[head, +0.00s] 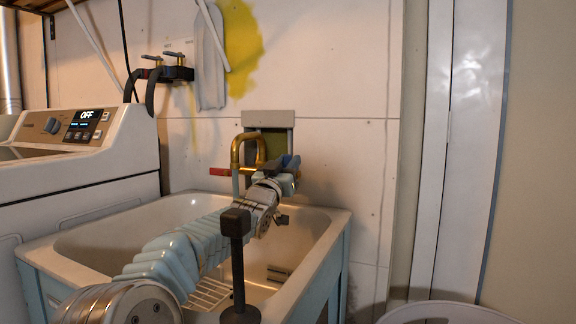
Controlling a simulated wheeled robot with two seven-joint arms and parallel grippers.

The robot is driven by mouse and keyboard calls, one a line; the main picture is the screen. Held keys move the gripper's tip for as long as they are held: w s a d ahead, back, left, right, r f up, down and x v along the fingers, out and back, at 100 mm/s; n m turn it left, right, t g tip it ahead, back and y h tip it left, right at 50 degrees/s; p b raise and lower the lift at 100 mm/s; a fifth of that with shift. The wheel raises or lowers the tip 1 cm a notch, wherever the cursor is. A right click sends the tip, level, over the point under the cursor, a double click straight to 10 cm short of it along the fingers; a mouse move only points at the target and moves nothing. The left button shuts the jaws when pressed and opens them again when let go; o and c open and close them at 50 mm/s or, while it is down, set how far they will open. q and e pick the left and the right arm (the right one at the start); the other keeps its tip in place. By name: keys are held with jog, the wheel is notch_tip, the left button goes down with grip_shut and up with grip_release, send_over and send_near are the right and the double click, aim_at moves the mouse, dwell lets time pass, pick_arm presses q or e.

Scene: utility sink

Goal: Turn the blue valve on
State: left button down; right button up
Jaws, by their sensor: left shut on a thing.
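The blue valve (292,160) is on the right side of the brass faucet (243,148), above the back of the sink. Only a small part of its blue handle shows, since my gripper covers much of it. My left gripper (287,172) is at the valve and shut on it; its fingertips are small and partly hidden. My left arm reaches across the sink from the lower left. The valve's exact angle is hard to tell. A red valve handle (220,172) sticks out on the faucet's left side. My right gripper is out of view.
The utility sink (325,245) lies below my left arm. A dark upright post with a block on top (237,222) stands in front. A washing machine (90,150) is at the left. Hose taps (177,72) are on the wall. A round pale rim (450,308) shows at lower right.

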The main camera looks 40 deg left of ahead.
pick_arm(q)
jog(key=c, duration=1)
grip_release()
jog(key=shift+o, duration=0.2)
jog(key=shift+s+f, duration=0.2)
jog(key=s+d+b, duration=0.1)
jog(key=s+d, duration=0.3)
jog(key=s, duration=0.8)
jog(key=shift+b, duration=0.35)
